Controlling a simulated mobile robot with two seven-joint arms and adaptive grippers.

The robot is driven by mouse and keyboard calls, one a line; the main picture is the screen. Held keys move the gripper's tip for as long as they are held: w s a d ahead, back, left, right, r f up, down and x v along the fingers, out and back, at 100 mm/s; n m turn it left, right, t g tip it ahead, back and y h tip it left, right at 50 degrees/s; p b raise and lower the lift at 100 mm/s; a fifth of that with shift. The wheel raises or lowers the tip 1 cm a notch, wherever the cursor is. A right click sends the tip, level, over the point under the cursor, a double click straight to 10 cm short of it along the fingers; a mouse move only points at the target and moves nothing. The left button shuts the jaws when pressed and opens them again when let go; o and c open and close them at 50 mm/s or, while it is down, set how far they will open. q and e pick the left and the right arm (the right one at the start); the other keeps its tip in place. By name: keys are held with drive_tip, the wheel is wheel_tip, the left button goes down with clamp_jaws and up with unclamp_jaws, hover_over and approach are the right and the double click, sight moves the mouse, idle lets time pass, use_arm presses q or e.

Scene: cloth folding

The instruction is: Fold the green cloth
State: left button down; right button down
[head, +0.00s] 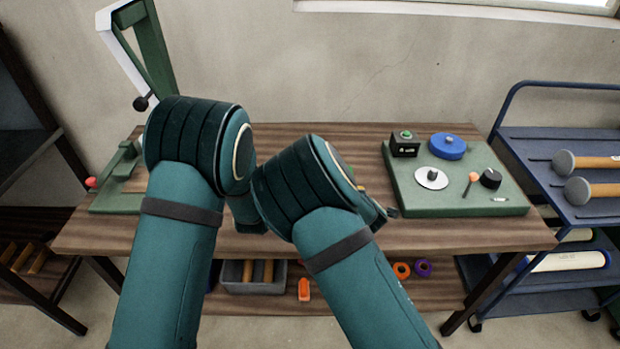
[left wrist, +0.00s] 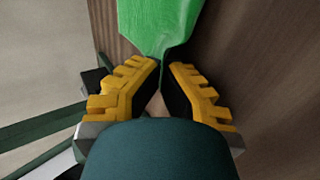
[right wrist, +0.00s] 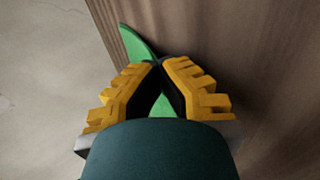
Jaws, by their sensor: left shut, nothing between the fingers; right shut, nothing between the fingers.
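The green cloth (left wrist: 160,25) lies on the wooden table, just beyond the left fingertips in the left wrist view. In the right wrist view the cloth (right wrist: 138,44) shows as a curved piece beyond the fingertips, with more green visible between the fingers. In the head view my arms hide the cloth. My left gripper (left wrist: 164,64) is shut and empty, its tips close to the cloth's near edge. My right gripper (right wrist: 160,62) is shut and empty, its tips over or against the cloth; contact cannot be told.
The wooden table (head: 290,240) has a green panel (head: 460,200) with knobs on its right and a green-and-white stand (head: 150,45) on its left. A blue cart (head: 530,140) stands at the right. A grey bin (head: 240,285) sits on the lower shelf.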

use_arm(q)
drive_tip(key=c, duration=1)
unclamp_jaws()
use_arm(e)
drive_tip(key=c, duration=1)
unclamp_jaws()
use_arm(q)
drive_tip(key=shift+o, duration=0.7)
use_arm(e)
drive_tip(key=shift+o, duration=0.7)
use_arm(q)
drive_tip(key=shift+s, duration=0.1)
use_arm(e)
drive_tip(key=shift+f, duration=0.1)
drive_tip(key=shift+s, duration=0.1)
